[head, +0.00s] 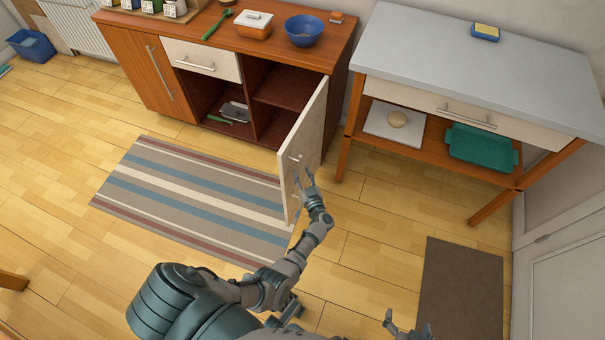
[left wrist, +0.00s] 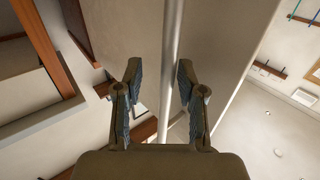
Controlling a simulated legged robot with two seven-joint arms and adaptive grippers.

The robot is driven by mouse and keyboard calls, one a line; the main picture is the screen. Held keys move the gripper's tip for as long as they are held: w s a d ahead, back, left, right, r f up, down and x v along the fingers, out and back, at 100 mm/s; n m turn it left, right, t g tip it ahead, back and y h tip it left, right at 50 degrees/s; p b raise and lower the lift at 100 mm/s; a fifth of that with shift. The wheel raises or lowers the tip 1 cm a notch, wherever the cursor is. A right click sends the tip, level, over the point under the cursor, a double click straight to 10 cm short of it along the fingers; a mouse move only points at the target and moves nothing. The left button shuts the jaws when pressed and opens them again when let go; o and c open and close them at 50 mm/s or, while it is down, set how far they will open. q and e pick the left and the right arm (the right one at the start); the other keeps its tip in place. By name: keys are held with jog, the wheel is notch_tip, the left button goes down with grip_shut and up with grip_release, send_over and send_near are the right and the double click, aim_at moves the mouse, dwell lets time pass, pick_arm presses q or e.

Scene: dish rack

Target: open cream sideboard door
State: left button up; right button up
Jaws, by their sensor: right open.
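The cream sideboard door (head: 312,128) stands swung well out from the sideboard (head: 160,68), which shows open shelves behind it. Its metal handle (head: 296,158) is on the face toward my left gripper (head: 303,180). In the left wrist view, the handle (left wrist: 171,50) runs as a long bar between the spread fingers of the left gripper (left wrist: 156,92), nearer the right finger. The door face (left wrist: 220,35) lies behind it. The fingers look apart from the bar. My right gripper (head: 405,324) is open and empty at the bottom edge, far from the door.
A striped rug (head: 195,195) lies before the sideboard. A blue bowl (head: 303,30) and an orange container (head: 254,25) stand on its top. A grey-topped table (head: 470,70) stands to the right of the door. A brown mat (head: 462,285) lies on otherwise clear floor.

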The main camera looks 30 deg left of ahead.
pick_arm(q)
jog(key=v, duration=1.1)
jog(key=shift+s+d, duration=0.25)
pick_arm(e)
jog(key=shift+s+d+f, duration=0.1)
jog(key=shift+d, duration=0.2)
pick_arm(q)
jog(key=shift+d, duration=0.1)
pick_arm(e)
jog(key=shift+d+f, duration=0.1)
jog(key=shift+d, duration=0.05)
pick_arm(q)
jog(key=shift+w, duration=0.1)
